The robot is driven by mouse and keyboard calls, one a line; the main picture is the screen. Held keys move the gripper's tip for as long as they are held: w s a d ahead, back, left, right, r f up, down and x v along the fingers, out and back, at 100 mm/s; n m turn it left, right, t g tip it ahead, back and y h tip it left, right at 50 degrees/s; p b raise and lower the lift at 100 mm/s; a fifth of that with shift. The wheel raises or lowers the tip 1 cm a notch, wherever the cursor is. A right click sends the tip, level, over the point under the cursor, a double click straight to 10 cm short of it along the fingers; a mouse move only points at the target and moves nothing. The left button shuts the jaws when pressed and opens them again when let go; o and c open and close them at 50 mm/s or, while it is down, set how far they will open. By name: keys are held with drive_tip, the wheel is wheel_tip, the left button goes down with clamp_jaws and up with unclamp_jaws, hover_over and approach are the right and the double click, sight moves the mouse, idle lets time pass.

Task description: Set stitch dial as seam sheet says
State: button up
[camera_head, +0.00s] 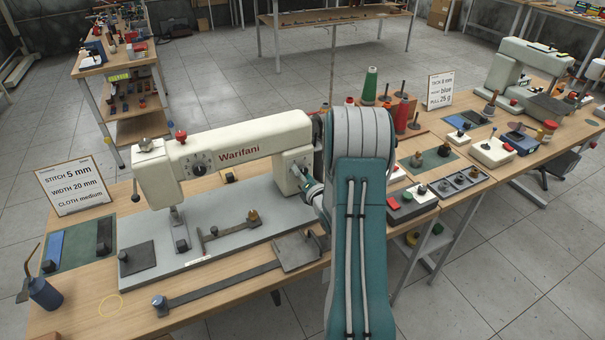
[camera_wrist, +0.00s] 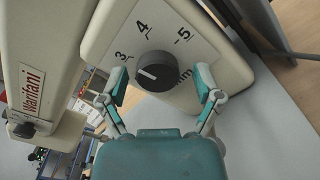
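The seam sheet (camera_head: 72,186) stands at the left of the bench and reads stitch 5 mm, width 20 mm, cloth medium. The cream Warifani sewing machine (camera_head: 240,145) stands on a grey bed. In the wrist view the stitch dial (camera_wrist: 160,72) is a dark round knob on a cream face marked 3, 4, 5 and mm. A pale line on the knob points left, seemingly near 3. My gripper (camera_wrist: 161,82) is open, its teal fingers on either side of the knob with gaps showing. In the head view my gripper (camera_head: 308,184) is at the machine's right column, partly hiding it.
Another dial (camera_head: 199,168) is on the machine's left head. A long dark bar with a plate (camera_head: 215,287) lies along the bench front. A green thread cone (camera_head: 370,87) and a button box (camera_head: 410,203) are behind and right of my arm.

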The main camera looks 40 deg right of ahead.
drive_tip(key=c, duration=0.9)
drive_tip(key=shift+m, duration=0.5)
drive_tip(key=m, duration=0.3)
drive_tip(key=shift+s+a+m, duration=0.1)
drive_tip(key=shift+m, duration=0.3)
drive_tip(key=m, duration=0.4)
drive_tip(key=shift+m, duration=0.3)
drive_tip(key=m, duration=0.9)
drive_tip(key=shift+s, duration=0.1)
drive_tip(key=shift+m, duration=0.3)
